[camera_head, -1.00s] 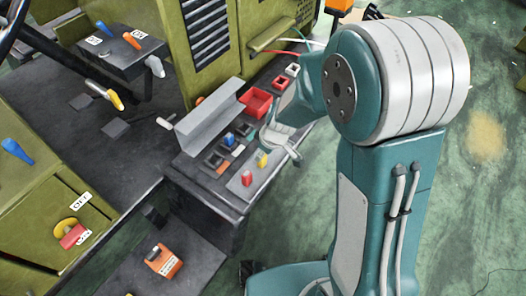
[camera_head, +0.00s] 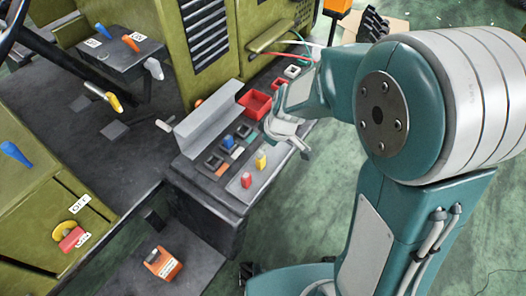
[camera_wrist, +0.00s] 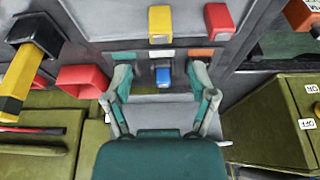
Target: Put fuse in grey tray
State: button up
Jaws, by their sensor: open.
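A blue fuse (camera_head: 228,141) stands upright in a dark socket in the row on the bench. A grey tray (camera_head: 238,192) lies at the bench's near end, holding a red fuse (camera_head: 248,180) and a yellow fuse (camera_head: 261,160). My gripper (camera_head: 288,136) is open and empty, over the bench's right side, to the right of the blue fuse in this view. In the wrist view, the blue fuse (camera_wrist: 163,77) appears between my spread fingertips (camera_wrist: 164,82), beyond them. The yellow fuse (camera_wrist: 161,22) and red fuse (camera_wrist: 219,20) show at the top.
A red bin (camera_head: 258,103) sits behind the sockets. A raised grey metal channel (camera_head: 208,120) runs along the bench's left side, close to the sockets. Green machine panels stand to the left and behind. Open floor lies right of the bench.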

jog(key=v, duration=0.6)
jog(key=shift+r, duration=0.2)
jog(key=s+d+r+m+t+h, duration=0.1)
jog(key=s+d+r+m, duration=0.4)
jog(key=s, duration=0.3)
jog(key=s+d+r+m+t+h, duration=0.1)
jog(key=s+d+r+m+t, duration=0.1)
jog(key=s+d+r+m, duration=0.3)
jog(key=s+r, duration=0.1)
jog(key=s, duration=0.2)
jog(key=shift+s+r+t+h, duration=0.3)
jog(key=shift+s+r, duration=0.05)
jog(key=shift+r, duration=0.05)
